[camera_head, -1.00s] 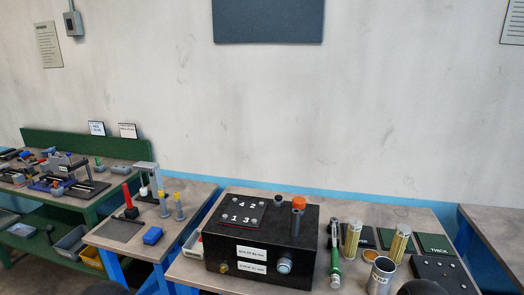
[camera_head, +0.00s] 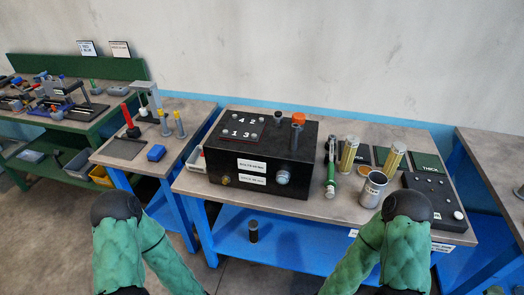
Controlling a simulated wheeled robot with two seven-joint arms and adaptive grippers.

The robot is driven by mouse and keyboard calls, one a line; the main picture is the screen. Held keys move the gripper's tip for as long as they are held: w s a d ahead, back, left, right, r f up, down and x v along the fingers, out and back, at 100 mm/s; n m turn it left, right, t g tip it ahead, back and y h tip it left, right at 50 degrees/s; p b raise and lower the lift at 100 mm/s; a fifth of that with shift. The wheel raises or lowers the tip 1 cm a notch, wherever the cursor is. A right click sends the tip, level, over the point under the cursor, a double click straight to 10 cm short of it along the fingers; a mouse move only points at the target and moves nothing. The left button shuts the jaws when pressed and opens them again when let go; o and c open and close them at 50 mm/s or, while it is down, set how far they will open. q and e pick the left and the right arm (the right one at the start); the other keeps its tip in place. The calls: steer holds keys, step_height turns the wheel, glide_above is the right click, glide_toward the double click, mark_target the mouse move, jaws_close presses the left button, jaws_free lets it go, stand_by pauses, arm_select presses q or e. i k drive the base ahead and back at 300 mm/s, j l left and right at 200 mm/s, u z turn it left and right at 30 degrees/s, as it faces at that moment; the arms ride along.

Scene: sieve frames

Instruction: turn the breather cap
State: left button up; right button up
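A black box (camera_head: 222,172) stands on the middle workbench, with numbered bolts on a plate (camera_head: 241,128) on its top. An orange-topped cap (camera_head: 298,119) stands up from the top near the right side and looks like the breather cap. A round grey knob (camera_head: 283,177) and a small brass fitting (camera_head: 225,180) are on the front face. Both my green arms show at the bottom, in front of the bench and apart from the box. Neither gripper is in view.
Right of the box are a green-and-silver tool (camera_head: 330,180), two yellowish cylinders (camera_head: 349,154), an open metal can (camera_head: 373,190) and a black block with studs (camera_head: 434,201). A dark cylinder (camera_head: 253,231) stands on the blue lower shelf. Another bench stands at left.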

mark_target(299, 117)
steer(key=i+j, duration=0.3)
steer(key=j, duration=0.15)
steer(key=i+j, duration=0.25)
steer(key=j, duration=0.25)
